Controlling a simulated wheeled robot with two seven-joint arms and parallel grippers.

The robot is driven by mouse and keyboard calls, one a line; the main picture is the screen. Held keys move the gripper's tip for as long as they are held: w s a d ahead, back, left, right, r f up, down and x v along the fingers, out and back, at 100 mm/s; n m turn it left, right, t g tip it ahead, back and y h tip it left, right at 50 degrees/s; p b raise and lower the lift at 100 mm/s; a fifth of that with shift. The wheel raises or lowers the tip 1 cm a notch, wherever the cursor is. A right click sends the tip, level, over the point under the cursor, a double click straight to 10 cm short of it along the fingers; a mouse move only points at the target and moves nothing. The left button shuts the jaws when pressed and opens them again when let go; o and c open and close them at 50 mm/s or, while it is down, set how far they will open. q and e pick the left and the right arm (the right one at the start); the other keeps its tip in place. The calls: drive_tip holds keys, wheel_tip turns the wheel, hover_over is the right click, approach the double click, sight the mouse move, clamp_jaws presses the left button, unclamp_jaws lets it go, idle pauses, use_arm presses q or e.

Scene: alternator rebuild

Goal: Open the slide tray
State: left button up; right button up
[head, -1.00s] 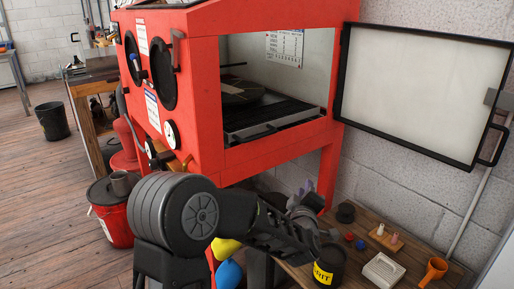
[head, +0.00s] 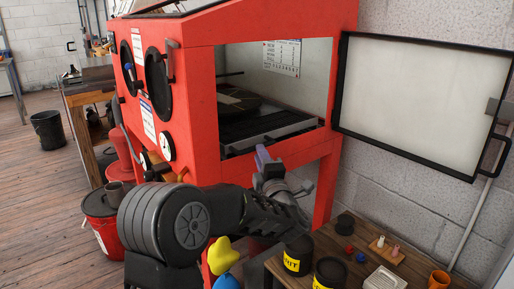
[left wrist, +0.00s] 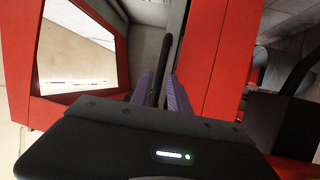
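The slide tray (head: 290,130) is a dark grated tray with a grey front, at the floor of the red blast cabinet's side opening in the head view. My left gripper (head: 263,156) is just in front of and slightly below the tray's front. In the left wrist view its two purple fingers (left wrist: 161,88) stand apart. A dark bar (left wrist: 166,58) shows in line with the gap between them, perhaps the tray's handle. I cannot tell whether the fingers touch it. My right gripper is not in view.
The red cabinet (head: 196,90) frames the opening. Its side door (head: 415,95) stands swung open at right. Below, a wooden bench (head: 330,238) holds black pots (head: 298,255), an orange cup (head: 438,280) and small parts. A red bucket (head: 103,215) stands at left.

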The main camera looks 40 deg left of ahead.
use_arm(q)
drive_tip(key=shift+x, duration=2.25)
drive_tip(key=shift+c, duration=0.4)
clamp_jaws()
drive_tip(key=shift+f, duration=0.1)
